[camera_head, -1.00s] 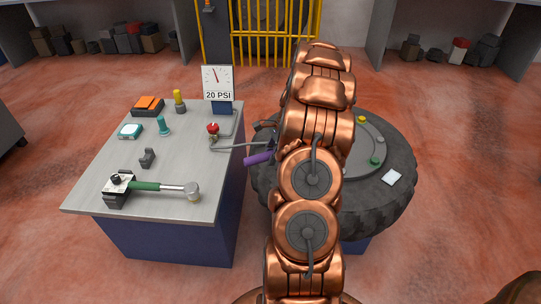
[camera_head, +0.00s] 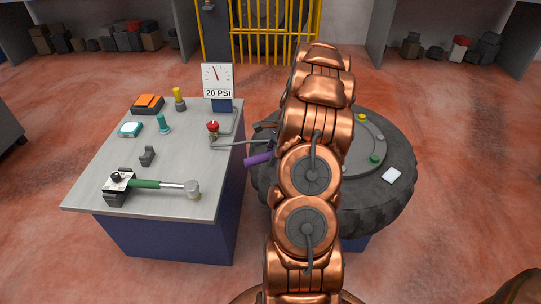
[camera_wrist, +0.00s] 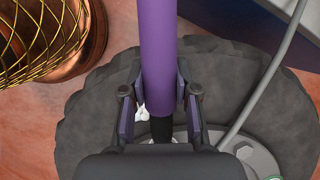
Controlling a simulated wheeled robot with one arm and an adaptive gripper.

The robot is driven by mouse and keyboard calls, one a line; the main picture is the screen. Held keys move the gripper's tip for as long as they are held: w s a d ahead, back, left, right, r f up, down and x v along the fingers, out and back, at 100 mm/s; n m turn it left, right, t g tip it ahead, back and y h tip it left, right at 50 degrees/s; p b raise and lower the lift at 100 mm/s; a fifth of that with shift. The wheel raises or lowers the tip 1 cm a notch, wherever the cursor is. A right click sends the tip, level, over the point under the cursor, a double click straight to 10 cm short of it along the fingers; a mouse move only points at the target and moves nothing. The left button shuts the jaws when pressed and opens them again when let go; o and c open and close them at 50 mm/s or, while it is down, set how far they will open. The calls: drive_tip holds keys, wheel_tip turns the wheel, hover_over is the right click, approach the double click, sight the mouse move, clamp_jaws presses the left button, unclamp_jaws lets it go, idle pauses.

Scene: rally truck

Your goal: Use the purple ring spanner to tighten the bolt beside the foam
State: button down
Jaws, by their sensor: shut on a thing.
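The purple spanner (camera_wrist: 158,45) is held by its handle in my gripper (camera_wrist: 158,108); both fingers close on it from either side. In the head view the purple handle (camera_head: 258,159) sticks out left of my arm, above the gap between bench and tyre. The spanner's ring end is hidden in both views. In the wrist view a grey hex bolt head (camera_wrist: 245,150) sits on the wheel hub, right of the gripper. A small white patch (camera_wrist: 140,110), possibly foam, shows beside the left finger; I cannot tell which bolt it adjoins.
The tyre (camera_head: 400,205) lies flat, with a yellow cap (camera_head: 361,119), a green cap (camera_head: 375,160) and a white square (camera_head: 391,175) on it. A hose (camera_wrist: 278,65) passes right of the gripper. The bench (camera_head: 185,150) holds a green-handled hammer (camera_head: 150,185) and a gauge sign (camera_head: 218,80).

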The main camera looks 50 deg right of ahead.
drive_tip(key=shift+f, duration=0.45)
idle(0.3)
drive_tip(key=c, duration=1.4)
unclamp_jaws()
drive_tip(key=shift+c, duration=0.2)
clamp_jaws()
drive_tip(key=shift+w+d+m+t+h, duration=0.25)
drive_tip(key=shift+w+d+m, duration=0.3)
drive_tip(key=shift+w+m, duration=0.3)
drive_tip(key=shift+w+d+m+t+h, duration=0.15)
drive_tip(key=shift+w+d+m+t, duration=0.2)
drive_tip(key=shift+w+d+m, duration=0.35)
drive_tip(key=shift+w+d+m+t+h, duration=0.4)
drive_tip(key=shift+w+d+m+h, duration=0.2)
drive_tip(key=shift+w+d+m, duration=1)
idle(1.7)
